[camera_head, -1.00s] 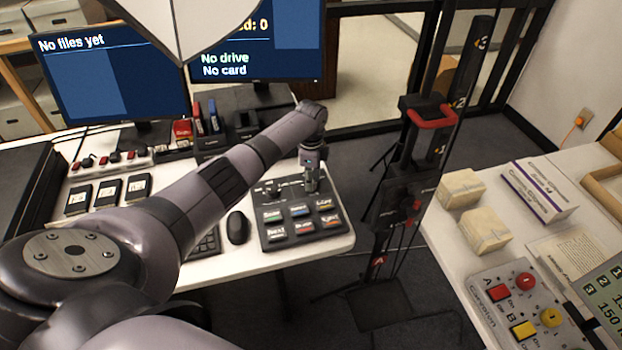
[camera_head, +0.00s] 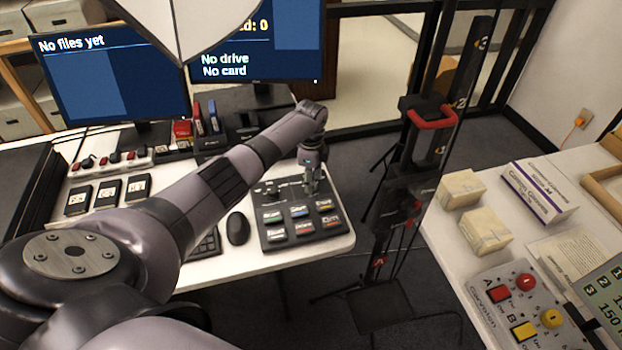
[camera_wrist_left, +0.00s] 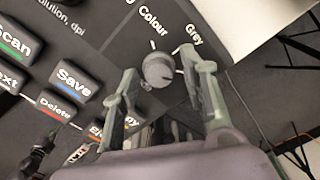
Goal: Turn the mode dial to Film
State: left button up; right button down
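The mode dial (camera_wrist_left: 158,68) is a small round grey knob on the dark control panel (camera_head: 262,236). In the left wrist view the labels "Colour" and "Grey" are readable beside it; I cannot see a "Film" label. A short white mark shows near the knob's upper edge. My left gripper (camera_wrist_left: 161,63) is open, with one finger on each side of the dial; I cannot tell whether either finger touches it. In the head view my left gripper (camera_head: 312,188) points down at the panel's far right part and hides the dial. My right gripper is not in view.
Several labelled keys, such as the Save key (camera_wrist_left: 72,80), lie close to the left finger. A second knob (camera_head: 271,189) is left of the gripper. A mouse (camera_head: 238,228) is beside the panel. A black stand with a red handle (camera_head: 432,118) rises right of the desk.

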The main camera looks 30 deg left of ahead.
pick_arm(q)
jog(key=shift+o, duration=0.5)
jog(key=shift+r, duration=0.1)
notch_tip(320, 180, up, 12)
jog(key=shift+s+f, duration=0.1)
jog(key=shift+f, duration=0.15)
dwell(0.5)
